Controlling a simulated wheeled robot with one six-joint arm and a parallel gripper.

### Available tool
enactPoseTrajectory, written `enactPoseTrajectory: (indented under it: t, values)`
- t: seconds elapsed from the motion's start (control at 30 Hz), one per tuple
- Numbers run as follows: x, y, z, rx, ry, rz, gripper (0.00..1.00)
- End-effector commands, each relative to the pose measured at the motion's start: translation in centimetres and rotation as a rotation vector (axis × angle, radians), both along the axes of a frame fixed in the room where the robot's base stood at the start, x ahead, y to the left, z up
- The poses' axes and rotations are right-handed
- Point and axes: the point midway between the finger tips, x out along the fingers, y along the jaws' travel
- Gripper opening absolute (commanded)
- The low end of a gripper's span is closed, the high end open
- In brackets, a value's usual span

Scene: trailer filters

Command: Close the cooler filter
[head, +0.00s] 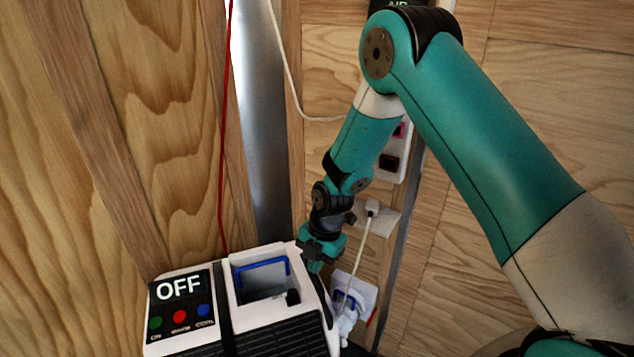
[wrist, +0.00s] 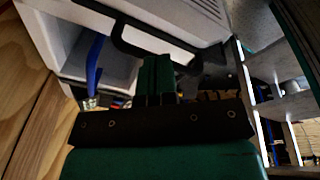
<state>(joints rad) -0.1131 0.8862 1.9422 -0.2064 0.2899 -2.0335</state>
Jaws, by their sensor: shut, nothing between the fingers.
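The cooler (head: 275,330) is a white box with black slats at the lower left of the head view, its display reading OFF. Its top has an open, pale recess (head: 262,283) with a blue bar (head: 262,264) across the back. I cannot tell which part is the filter. My gripper (head: 314,264) is at the recess's right edge, fingers pointing down. In the wrist view its green fingers (wrist: 155,75) are together and empty, close to a black handle loop (wrist: 140,50) on the white body; contact is unclear. The blue bar also shows there (wrist: 94,65).
A white piece with some blue (head: 353,292) is right of the cooler, with a white cable (head: 366,245) above it. A red cable (head: 222,150) hangs behind the cooler. Wooden walls (head: 150,120) and a metal post (head: 262,120) stand close behind.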

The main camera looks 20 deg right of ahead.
Motion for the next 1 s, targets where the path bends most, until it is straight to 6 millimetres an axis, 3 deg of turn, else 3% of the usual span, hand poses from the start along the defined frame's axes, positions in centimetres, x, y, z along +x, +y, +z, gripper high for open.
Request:
enactPoseTrajectory:
  t: [0.03, 0.17, 0.33, 0.8, 1.0]
  values:
    - [-0.3, 0.0, -0.8, -0.003, 0.007, 0.002, 0.0]
    - [-0.3, 0.0, -0.9, -0.004, 0.008, 0.002, 0.0]
    - [-0.3, 0.0, 0.1, -0.003, 0.006, 0.003, 0.0]
    - [0.0, -1.3, 10.1, 0.001, -0.009, 0.01, 0.0]
    - [0.0, -1.9, 13.0, 0.0, -0.005, 0.01, 0.0]
